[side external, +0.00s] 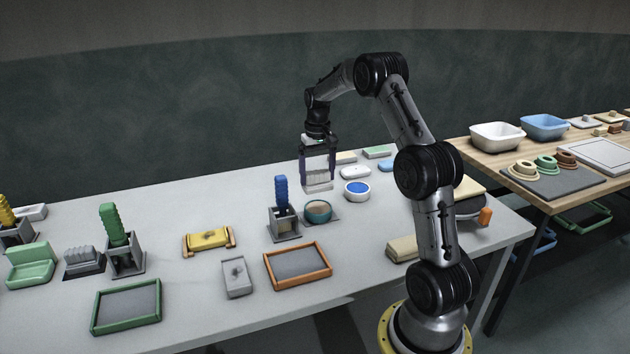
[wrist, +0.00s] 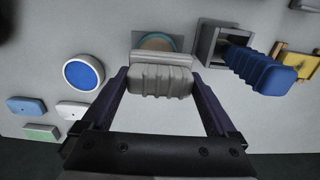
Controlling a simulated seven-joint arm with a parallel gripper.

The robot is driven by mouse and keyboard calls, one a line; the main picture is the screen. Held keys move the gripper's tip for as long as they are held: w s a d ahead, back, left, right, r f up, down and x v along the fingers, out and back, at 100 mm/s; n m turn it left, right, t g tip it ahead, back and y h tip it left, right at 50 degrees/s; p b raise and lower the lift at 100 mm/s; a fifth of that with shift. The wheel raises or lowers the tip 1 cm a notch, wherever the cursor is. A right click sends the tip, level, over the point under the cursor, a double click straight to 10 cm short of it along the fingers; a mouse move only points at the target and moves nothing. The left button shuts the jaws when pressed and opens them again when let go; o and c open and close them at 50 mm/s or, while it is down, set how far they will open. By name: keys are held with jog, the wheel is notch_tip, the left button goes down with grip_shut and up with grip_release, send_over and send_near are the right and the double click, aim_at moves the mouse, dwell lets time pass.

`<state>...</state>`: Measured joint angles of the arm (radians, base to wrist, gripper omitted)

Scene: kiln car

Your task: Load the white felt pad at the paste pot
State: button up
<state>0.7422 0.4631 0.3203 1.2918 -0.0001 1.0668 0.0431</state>
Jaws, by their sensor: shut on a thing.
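My gripper (side external: 317,171) is shut on the grey ribbed grip of the white felt pad (side external: 318,186). In the wrist view the grip of the pad (wrist: 160,80) sits between both fingers, with its pale base edge on the far side. The pad's underside is hidden. The paste pot (side external: 318,213) is a round teal pot with tan contents, on a grey square plate. In the side view the pad is held above table level, just behind the pot. In the wrist view the pot (wrist: 158,36) shows beyond the pad, partly covered by it.
A blue-handled tool (side external: 281,192) stands in a grey holder left of the pot. A white dish with a blue centre (side external: 357,191) is to the right. An orange-rimmed tray (side external: 271,270) lies in front. Small white (side external: 355,172) and blue (side external: 387,165) blocks lie behind right.

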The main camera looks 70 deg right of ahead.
jog(key=shift+w+d+f, duration=0.1)
jog(key=shift+d+f, duration=0.25)
jog(key=shift+d, duration=0.25)
jog(key=shift+f, duration=2.9)
jog(key=shift+f, duration=0.65)
jog(key=shift+r, duration=0.1)
jog(key=shift+r, duration=3.5)
